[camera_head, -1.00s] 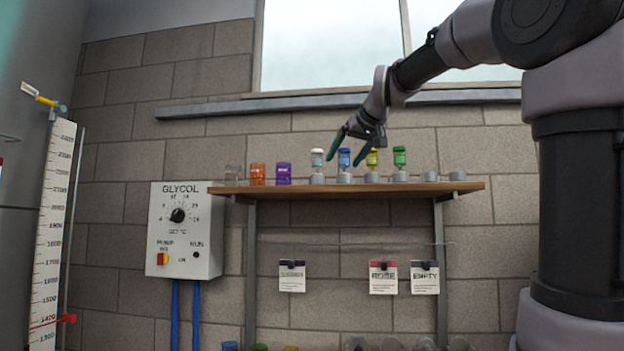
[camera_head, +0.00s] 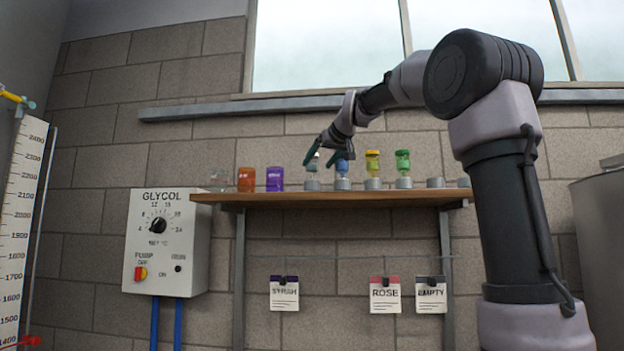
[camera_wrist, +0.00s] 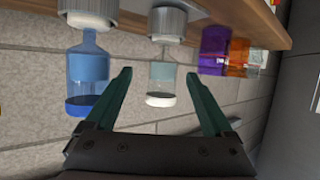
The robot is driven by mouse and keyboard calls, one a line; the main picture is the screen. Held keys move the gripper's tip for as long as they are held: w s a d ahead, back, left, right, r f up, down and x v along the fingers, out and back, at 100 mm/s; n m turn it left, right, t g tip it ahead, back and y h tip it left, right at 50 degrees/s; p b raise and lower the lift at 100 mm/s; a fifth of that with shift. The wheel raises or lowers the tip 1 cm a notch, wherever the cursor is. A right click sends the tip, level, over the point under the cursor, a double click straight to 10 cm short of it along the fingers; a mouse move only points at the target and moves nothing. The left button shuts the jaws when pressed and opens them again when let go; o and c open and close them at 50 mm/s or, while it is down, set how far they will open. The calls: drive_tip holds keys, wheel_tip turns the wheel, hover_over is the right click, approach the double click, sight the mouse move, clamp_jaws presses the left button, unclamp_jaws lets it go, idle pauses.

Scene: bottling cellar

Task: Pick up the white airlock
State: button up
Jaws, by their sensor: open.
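The white airlock (camera_head: 312,165) stands upright in a grey holder on the wooden shelf (camera_head: 400,197). In the wrist view, where the shelf appears at the top, the white airlock (camera_wrist: 161,82) has a white cap and a clear body and lies between the finger lines. My gripper (camera_head: 322,160) is open at the shelf, its fingers partly covering the white and blue airlocks. In the wrist view my gripper (camera_wrist: 158,75) has one finger on each side of the white airlock, with visible gaps. I cannot tell the exact depth between them.
The blue airlock (camera_wrist: 88,70) stands close beside one finger. Yellow (camera_head: 373,163) and green (camera_head: 403,162) airlocks stand farther right. Purple (camera_head: 275,179), orange (camera_head: 246,179) and clear (camera_head: 220,180) containers are to the left. The glycol box (camera_head: 167,240) hangs lower left.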

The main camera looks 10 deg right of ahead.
sight(315, 165)
drive_tip(key=x, duration=0.5)
drive_tip(key=shift+s+a, duration=0.1)
drive_tip(key=shift+a, duration=0.1)
drive_tip(key=shift+s, duration=0.1)
clamp_jaws()
